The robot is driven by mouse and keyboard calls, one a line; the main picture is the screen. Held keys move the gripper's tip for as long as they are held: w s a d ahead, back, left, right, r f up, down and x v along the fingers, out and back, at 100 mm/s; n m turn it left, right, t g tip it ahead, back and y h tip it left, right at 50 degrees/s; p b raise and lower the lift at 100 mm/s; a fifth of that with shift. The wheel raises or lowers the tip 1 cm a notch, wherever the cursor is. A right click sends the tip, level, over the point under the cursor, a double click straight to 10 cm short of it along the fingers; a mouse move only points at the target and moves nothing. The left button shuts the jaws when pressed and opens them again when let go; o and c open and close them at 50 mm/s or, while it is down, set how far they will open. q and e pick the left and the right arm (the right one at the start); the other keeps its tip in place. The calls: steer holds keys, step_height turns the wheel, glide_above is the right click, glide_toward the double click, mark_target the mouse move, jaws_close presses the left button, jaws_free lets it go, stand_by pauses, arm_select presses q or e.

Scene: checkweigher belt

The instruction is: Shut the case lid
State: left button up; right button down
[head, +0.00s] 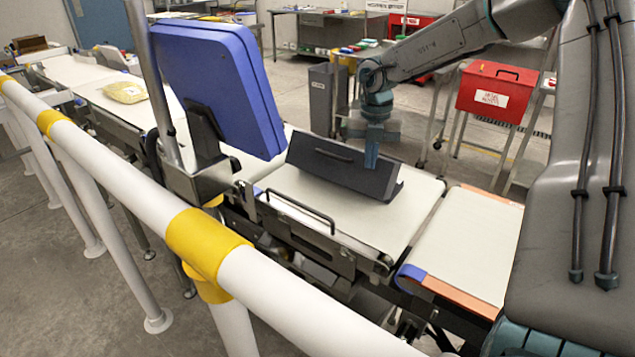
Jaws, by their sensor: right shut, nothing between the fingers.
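A dark grey case (325,172) sits on the pale weighing belt in the middle. Its broad panel with a bar handle (334,155) leans up and faces me; I take it for the lid, tilted open. A low part of the case shows at its right end, and the rest behind the panel is hidden. My right gripper (371,160) points down, shut and empty, with its tips overlapping the panel's upper edge near the right end. I cannot tell whether they touch it. My left gripper is not in view.
A blue-backed screen (215,80) on a post stands left of the case. A white rail with yellow bands (210,240) crosses the foreground. An orange-edged belt (470,245) lies to the right. A red box (497,90) stands behind. Belt around the case is clear.

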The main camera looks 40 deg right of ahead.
steer(key=shift+w+d+r, duration=0.15)
steer(key=shift+w+d, duration=0.1)
steer(key=shift+d, duration=0.55)
steer(key=shift+w+d+r, duration=0.1)
steer(key=shift+w+d, duration=0.1)
steer(key=shift+d, duration=0.6)
steer(key=shift+r, duration=0.15)
step_height(320, 180, up, 8)
steer(key=p, duration=0.3)
stand_by(0.3)
